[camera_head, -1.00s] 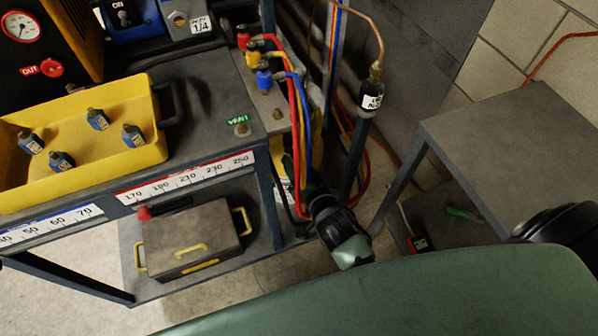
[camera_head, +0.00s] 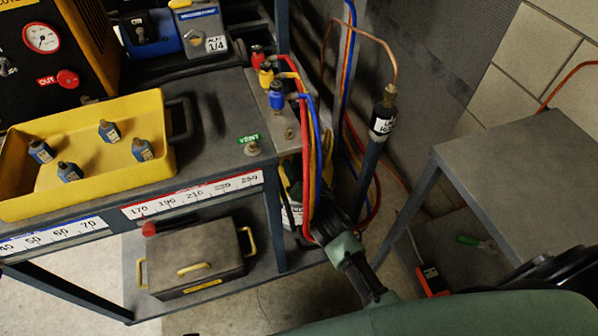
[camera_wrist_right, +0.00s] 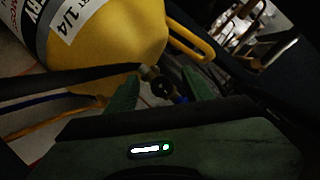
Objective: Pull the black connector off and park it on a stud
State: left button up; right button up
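In the right wrist view a black hose (camera_wrist_right: 70,83) runs in from the left to a fitting with a brass collar and a dark round end (camera_wrist_right: 162,88), likely the black connector. My right gripper (camera_wrist_right: 160,84) has its two green fingers apart, one on each side of this fitting; I cannot tell whether they touch it. In the head view my right arm reaches low beside the rack, and its fingertips are hidden behind hoses. A bare stud (camera_head: 289,133) stands on the manifold strip, and another stud (camera_head: 252,148) stands by the VENT label. My left gripper is out of view.
Red (camera_head: 258,57), yellow (camera_head: 266,73) and blue (camera_head: 276,95) connectors with hanging hoses sit on the manifold strip. A yellow cylinder (camera_wrist_right: 110,35) is close beyond my right fingers. A yellow tray (camera_head: 100,177) holds several blue fittings. A grey table (camera_head: 525,150) stands at right.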

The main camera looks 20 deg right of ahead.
grip_shut()
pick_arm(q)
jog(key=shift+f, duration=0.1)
pick_arm(e)
jog(key=shift+s, duration=0.15)
jog(key=shift+s+a+f, duration=0.1)
jog(key=shift+s+a, duration=0.15)
jog(key=shift+s, duration=0.55)
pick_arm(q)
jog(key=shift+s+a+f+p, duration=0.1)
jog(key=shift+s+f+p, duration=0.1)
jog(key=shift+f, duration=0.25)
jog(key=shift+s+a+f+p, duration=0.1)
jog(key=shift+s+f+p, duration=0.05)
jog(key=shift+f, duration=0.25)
pick_arm(e)
jog(key=shift+s+a, duration=0.15)
jog(key=shift+s, duration=0.45)
